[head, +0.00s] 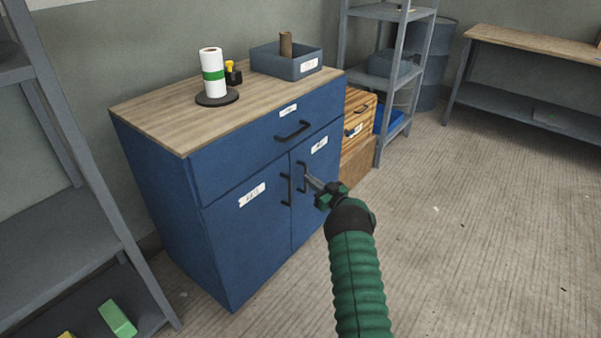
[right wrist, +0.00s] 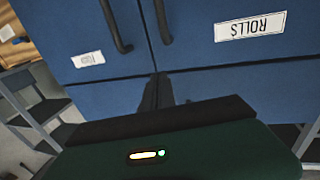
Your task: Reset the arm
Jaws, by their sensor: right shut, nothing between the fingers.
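My right arm, in a green ribbed sleeve, reaches in from the bottom of the head view. Its gripper (head: 312,184) is shut and empty, in front of the blue cabinet (head: 232,235) near the door handles. In the head view I cannot tell whether the fingertips touch the right door's handle (head: 302,177). My left gripper is not in view.
A paper roll on a stand (head: 212,75), a yellow and black item (head: 233,73) and a grey bin (head: 286,62) stand on the cabinet top. Grey shelves (head: 60,210) are at the left. A wooden crate (head: 358,115) stands right of the cabinet. Floor at right is clear.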

